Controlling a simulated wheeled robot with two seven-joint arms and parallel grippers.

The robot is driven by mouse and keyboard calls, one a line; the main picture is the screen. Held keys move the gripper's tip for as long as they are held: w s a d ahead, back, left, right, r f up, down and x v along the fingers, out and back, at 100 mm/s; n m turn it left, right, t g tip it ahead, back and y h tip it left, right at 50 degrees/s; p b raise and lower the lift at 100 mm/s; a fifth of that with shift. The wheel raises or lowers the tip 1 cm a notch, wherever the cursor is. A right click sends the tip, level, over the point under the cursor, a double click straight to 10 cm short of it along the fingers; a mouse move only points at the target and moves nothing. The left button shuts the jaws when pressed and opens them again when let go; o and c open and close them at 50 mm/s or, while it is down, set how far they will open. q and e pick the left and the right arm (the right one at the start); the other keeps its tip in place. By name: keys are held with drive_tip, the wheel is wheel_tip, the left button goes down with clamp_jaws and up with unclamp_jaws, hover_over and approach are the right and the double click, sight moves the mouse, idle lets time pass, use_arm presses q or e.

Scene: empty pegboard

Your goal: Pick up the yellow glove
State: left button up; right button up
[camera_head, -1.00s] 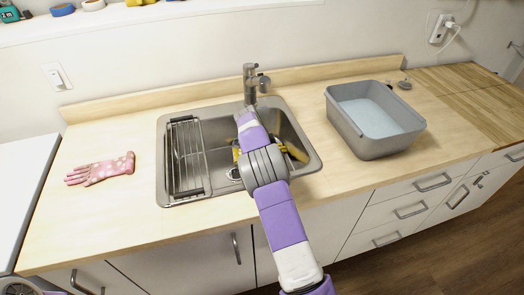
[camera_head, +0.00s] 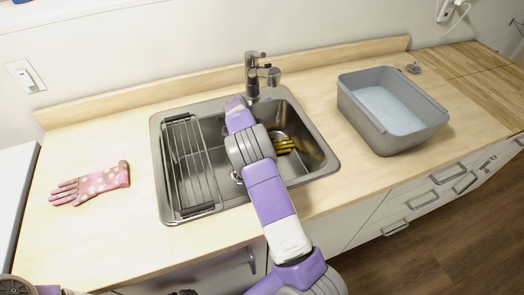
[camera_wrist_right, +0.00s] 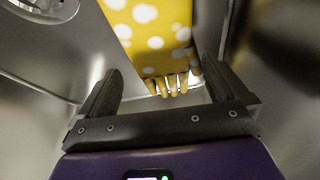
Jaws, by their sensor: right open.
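The yellow glove (camera_head: 284,145) lies in the sink, to the right of my right arm in the head view. In the right wrist view the yellow glove (camera_wrist_right: 150,35) shows white dots, with its short fingers pointing down toward the gripper. My right gripper (camera_wrist_right: 166,78) is open, its two dark fingers spread apart on either side of the glove's finger ends, with nothing held. Whether they touch the glove I cannot tell. In the head view my arm hides this gripper. My left gripper is not in view.
The sink (camera_head: 310,145) has steel walls close around the right gripper, a wire rack (camera_head: 188,165) on its left and a faucet (camera_head: 252,75) behind. A grey tub (camera_head: 390,110) stands right. A pink dotted glove (camera_head: 92,184) lies left on the counter.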

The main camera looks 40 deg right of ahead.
drive_tip(key=shift+x, duration=1.4)
drive_tip(key=shift+f, duration=0.1)
drive_tip(key=c, duration=0.9)
drive_tip(key=shift+o, duration=0.2)
